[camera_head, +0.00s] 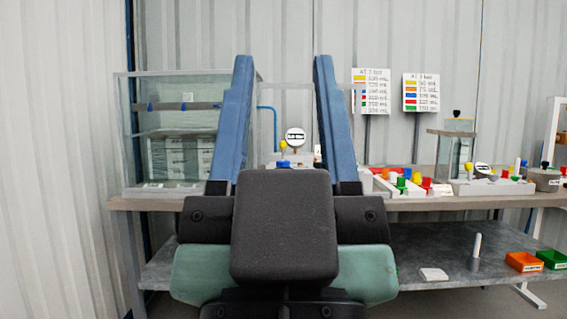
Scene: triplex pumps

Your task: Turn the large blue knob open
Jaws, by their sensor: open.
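My gripper (283,64) is in the middle of the head view, with its two long blue fingers pointing up and spread wide apart. It is open and nothing shows held in it. Between the fingers, farther back, a round white-faced gauge (295,136) and a small yellow knob (283,145) show above the bench. Small blue fittings (151,106) sit on a bar at the glass tank on the left. My gripper body and fingers hide the middle of the bench and part of the tank.
The grey workbench (418,206) runs along the corrugated wall, with a lower shelf (455,262). A glass tank (160,160) stands at left. Coloured blocks and knobs crowd the right side. Two label boards (421,92) stand behind. Orange (524,261) and green bins sit low right.

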